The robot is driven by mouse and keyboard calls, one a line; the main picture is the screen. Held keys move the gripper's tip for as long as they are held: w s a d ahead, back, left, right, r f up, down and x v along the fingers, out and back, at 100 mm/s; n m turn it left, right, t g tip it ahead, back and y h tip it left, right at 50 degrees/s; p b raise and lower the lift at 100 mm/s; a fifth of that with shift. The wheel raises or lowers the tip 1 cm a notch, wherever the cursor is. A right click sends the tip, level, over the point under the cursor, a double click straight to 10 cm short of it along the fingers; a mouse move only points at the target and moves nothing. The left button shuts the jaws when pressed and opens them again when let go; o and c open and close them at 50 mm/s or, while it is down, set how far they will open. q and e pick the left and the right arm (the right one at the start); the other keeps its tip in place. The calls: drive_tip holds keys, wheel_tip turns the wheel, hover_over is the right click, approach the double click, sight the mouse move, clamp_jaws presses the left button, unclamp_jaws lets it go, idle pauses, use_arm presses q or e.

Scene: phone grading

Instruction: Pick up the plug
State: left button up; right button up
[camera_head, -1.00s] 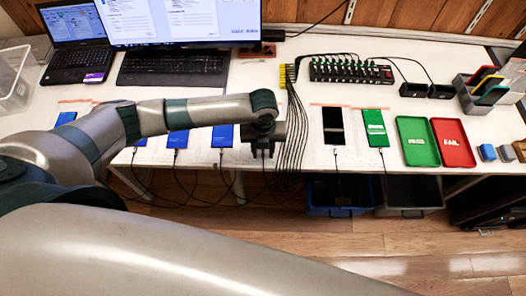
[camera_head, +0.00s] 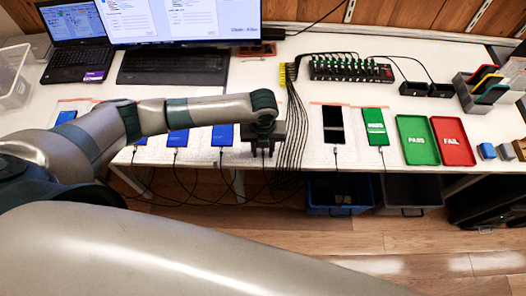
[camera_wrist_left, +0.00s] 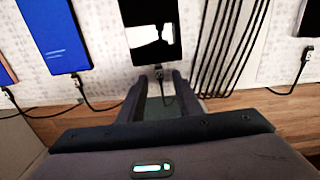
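A black phone (camera_wrist_left: 150,30) lies at the table's front edge, top middle in the left wrist view. A small dark plug (camera_wrist_left: 158,74) is at its near end, with a cable hanging down from it. My left gripper (camera_wrist_left: 157,78) is open, its two fingers apart on either side of the plug and cable. I see no finger touching the plug. In the head view my left gripper (camera_head: 264,146) covers this phone and its plug. My right gripper is not in view.
Blue-screened phones (camera_head: 222,134) with cables lie to the left. A dark phone (camera_head: 333,124) and a green PASS phone (camera_head: 375,126) lie to the right, beyond a bundle of black cables (camera_head: 297,130). Green (camera_head: 417,152) and red (camera_head: 452,155) trays stand further right.

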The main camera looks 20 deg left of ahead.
sight(263, 154)
use_arm(q)
drive_tip(key=shift+f, duration=0.1)
clamp_jaws()
idle(0.4)
drive_tip(key=shift+r+b, duration=0.45)
drive_tip(key=shift+r, duration=0.4)
wheel_tip(263, 154, up, 3)
drive_tip(key=shift+w+f+b, duration=0.1)
drive_tip(key=shift+f+b, duration=0.1)
drive_tip(key=shift+b, duration=0.4)
drive_tip(key=s+d+r+b, duration=0.3)
drive_tip(key=s+d+r, duration=0.3)
drive_tip(key=d, duration=0.4)
drive_tip(key=shift+r, duration=0.65)
drive_tip(key=shift+d, duration=0.1)
